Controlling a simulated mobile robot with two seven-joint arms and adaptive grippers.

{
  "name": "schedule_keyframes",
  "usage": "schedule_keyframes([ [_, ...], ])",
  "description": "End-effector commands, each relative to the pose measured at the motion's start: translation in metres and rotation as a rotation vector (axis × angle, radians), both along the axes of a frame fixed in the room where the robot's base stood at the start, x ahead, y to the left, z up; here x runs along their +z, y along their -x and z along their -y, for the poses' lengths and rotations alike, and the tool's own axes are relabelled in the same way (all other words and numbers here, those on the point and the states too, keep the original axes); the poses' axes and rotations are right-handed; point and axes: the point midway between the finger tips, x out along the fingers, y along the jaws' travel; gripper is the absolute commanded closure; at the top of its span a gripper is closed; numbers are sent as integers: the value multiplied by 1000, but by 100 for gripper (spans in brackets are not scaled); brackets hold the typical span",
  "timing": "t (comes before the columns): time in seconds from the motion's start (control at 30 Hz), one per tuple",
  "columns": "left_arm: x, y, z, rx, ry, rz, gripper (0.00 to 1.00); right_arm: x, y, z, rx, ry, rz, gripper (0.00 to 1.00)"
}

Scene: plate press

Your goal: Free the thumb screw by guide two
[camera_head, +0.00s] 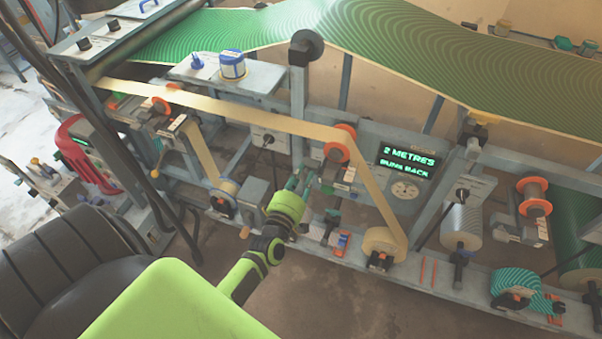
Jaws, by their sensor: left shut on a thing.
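My left gripper (300,181) reaches in from the lower left to the front of the press, just below and left of an orange-flanged guide roller (340,143). Its fingers are closed at the guide's mounting. The thumb screw there is too small and too covered by the fingers to make out. The tan web (250,117) runs from the upper left over this guide and down to a tan roll (383,241). Guide numbers are not legible. My right gripper is not in view.
A dark display (408,161) reads "2 METRES" and "RUNS BACK". Another orange-flanged roller (534,196) stands at right. A blue-and-white tin (232,66) stands on the upper shelf. A dark seat (65,255) is at lower left. Bare floor (330,300) lies in front of the press.

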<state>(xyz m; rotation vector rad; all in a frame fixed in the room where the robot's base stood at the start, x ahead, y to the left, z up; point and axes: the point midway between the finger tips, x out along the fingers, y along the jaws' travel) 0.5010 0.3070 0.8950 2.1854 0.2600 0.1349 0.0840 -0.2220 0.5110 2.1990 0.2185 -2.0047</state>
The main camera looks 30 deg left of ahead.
Motion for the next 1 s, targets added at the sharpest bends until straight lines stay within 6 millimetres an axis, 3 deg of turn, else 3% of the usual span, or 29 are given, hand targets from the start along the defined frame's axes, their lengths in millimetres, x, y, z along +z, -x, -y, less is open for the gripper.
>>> schedule_keyframes([
  [0.27,-5,1,5,-9,5,-12,100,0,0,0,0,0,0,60],
  [0.3,-5,1,5,-9,5,-12,63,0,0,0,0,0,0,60],
  [0.33,-5,1,5,-9,5,-12,57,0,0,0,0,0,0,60],
  [0.73,-2,6,3,-4,1,-5,57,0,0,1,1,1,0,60],
  [1.0,-3,53,16,-4,3,-9,57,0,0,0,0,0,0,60],
])
